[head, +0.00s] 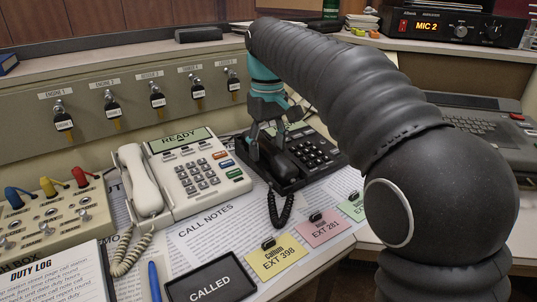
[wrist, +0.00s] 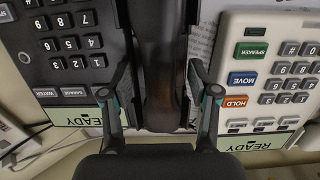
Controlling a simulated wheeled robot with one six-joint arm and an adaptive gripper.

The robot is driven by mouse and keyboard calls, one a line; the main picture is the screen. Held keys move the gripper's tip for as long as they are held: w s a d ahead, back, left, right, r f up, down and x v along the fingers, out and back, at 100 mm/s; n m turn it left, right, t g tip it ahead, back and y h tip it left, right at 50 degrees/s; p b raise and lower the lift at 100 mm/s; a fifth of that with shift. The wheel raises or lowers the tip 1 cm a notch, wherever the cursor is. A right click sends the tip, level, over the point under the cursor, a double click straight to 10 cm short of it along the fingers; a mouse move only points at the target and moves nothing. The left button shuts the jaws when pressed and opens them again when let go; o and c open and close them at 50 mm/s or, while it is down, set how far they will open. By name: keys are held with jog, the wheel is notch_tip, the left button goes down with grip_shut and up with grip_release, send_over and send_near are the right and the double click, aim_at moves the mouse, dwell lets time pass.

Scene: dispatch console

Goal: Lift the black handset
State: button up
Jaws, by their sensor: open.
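The black handset (head: 277,165) lies along the left side of the black desk phone (head: 318,153), with a coiled black cord hanging from its near end. In the wrist view the handset (wrist: 158,40) runs up the middle between my fingers. My gripper (head: 266,140) is above the black phone. It is open, with one finger on each side of the handset, as the wrist view of my gripper (wrist: 159,75) shows. Small gaps seem to lie between fingers and handset; I cannot tell whether either touches. My arm and gripper hide part of the handset in the head view.
A white phone (head: 196,178) with its white handset (head: 141,182) stands left of the black phone. Papers, coloured notes and a CALLED card (head: 211,280) lie in front. A panel of hanging keys (head: 112,103) is behind. A dark keyboard unit (head: 480,125) is at right.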

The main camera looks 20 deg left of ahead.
aim_at(268, 144)
grip_shut()
jog(key=shift+r, duration=0.1)
jog(key=shift+r+p, duration=0.3)
jog(key=shift+r, duration=0.55)
notch_tip(268, 144, up, 2)
jog(key=shift+r+p, duration=0.15)
jog(key=shift+p, duration=0.15)
jog(key=s+d+r, duration=0.6)
jog(key=d+r, duration=0.4)
jog(key=r, duration=0.2)
jog(key=shift+p, duration=0.3)
jog(key=shift+s, duration=0.1)
